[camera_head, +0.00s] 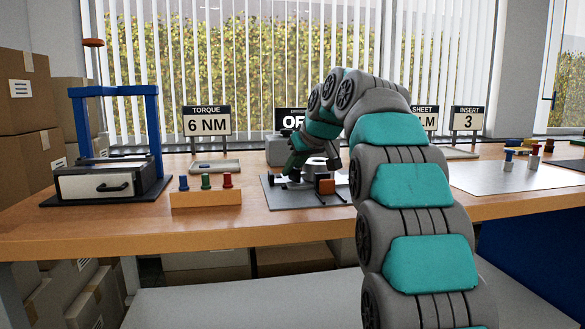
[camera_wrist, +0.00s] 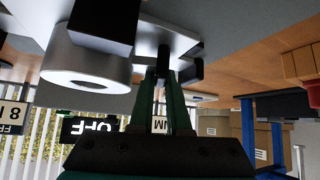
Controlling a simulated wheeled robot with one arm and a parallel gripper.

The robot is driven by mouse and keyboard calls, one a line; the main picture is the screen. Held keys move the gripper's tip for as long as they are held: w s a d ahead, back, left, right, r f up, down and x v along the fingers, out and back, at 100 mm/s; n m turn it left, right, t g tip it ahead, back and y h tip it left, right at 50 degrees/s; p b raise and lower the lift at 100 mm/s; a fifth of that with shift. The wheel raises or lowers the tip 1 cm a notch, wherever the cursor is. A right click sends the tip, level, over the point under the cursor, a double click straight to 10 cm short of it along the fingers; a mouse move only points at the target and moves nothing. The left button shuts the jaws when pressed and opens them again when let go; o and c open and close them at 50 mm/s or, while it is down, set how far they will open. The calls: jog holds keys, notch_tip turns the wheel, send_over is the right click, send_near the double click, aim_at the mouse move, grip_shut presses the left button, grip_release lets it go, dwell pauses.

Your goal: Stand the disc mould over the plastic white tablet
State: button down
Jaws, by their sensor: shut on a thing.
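My gripper (camera_head: 293,176) points down over a grey base plate (camera_head: 278,202) on the bench. In the wrist view, its two green fingers (camera_wrist: 166,78) are closed on a small dark piece (camera_wrist: 190,72) at their tips. I cannot tell whether this piece is part of the disc mould. Beside the fingers, a thick pale ring-shaped cylinder (camera_wrist: 88,72) shows a light end face, with a black block (camera_wrist: 104,22) against it. In the head view, an orange-and-black block (camera_head: 325,187) stands just right of the gripper. I cannot make out the white tablet; it may be hidden.
A blue-framed press (camera_head: 152,135) with a drawer stands on the left. An orange block with coloured knobs (camera_head: 206,198) stands between it and the plate. Signs (camera_head: 206,121) line the back. A pale sheet (camera_head: 500,178) lies on the right. Bare bench (camera_head: 120,222) runs along the front.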

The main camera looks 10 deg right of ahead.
jog(key=c, duration=0.8)
grip_release()
jog(key=shift+r, duration=0.1)
jog(key=v, duration=0.7)
jog(key=shift+s+r, duration=0.2)
jog(key=shift+s, duration=0.1)
